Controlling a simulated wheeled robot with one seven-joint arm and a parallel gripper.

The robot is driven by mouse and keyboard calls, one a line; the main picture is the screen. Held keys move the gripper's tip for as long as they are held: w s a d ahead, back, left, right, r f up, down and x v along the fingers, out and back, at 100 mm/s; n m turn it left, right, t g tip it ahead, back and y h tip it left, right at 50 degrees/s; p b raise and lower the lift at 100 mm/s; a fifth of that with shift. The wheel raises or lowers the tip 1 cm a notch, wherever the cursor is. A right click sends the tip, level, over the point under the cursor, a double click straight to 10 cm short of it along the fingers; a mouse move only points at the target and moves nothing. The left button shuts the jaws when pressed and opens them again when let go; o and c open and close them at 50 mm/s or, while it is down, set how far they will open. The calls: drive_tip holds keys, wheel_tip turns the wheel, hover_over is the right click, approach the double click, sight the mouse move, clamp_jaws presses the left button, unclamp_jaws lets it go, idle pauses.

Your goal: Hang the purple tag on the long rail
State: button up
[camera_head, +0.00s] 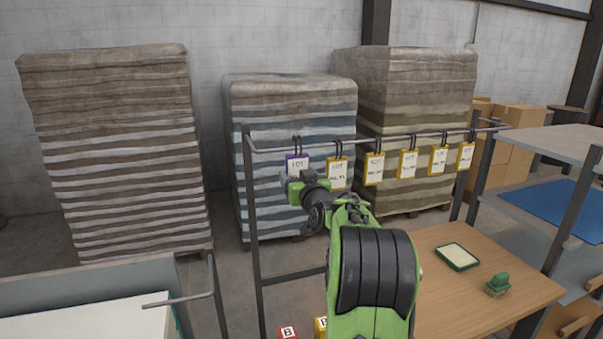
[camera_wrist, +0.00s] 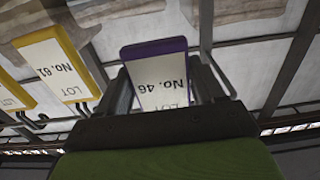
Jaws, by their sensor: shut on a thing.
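The purple tag (camera_head: 297,164) has a white face and a black hook at its top. In the wrist view the purple tag (camera_wrist: 160,72) reads "LOT No. 46", upside down, between my two fingers. My gripper (camera_head: 296,180) is shut on its lower part. The long rail (camera_head: 277,148) runs across the head view. The tag's hook overlaps the rail near its left end, but I cannot tell whether it is over the rail or in front of it. The tag looks upright. The wrist view does not clearly show the hook.
Several yellow tags hang along the rail to the right, the nearest yellow tag (camera_head: 337,174) close beside the purple one. Wrapped pallet stacks (camera_head: 290,100) stand behind. A wooden table (camera_head: 450,290) is at the lower right. A red tag (camera_head: 288,333) shows at the bottom.

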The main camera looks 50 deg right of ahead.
drive_tip(key=p+x, duration=0.2)
drive_tip(key=shift+w+d+r, duration=0.1)
drive_tip(key=shift+w+r, duration=0.1)
drive_tip(key=shift+w, duration=0.05)
wheel_tip(320, 180, down, 3)
drive_tip(key=b, duration=0.3)
drive_tip(key=shift+s, duration=0.1)
drive_tip(key=shift+r, duration=0.1)
drive_tip(key=o, duration=1)
drive_tip(key=shift+o, duration=0.2)
drive_tip(key=b+v, duration=0.3)
drive_tip(key=v, duration=1.2)
drive_tip(key=shift+s, duration=0.35)
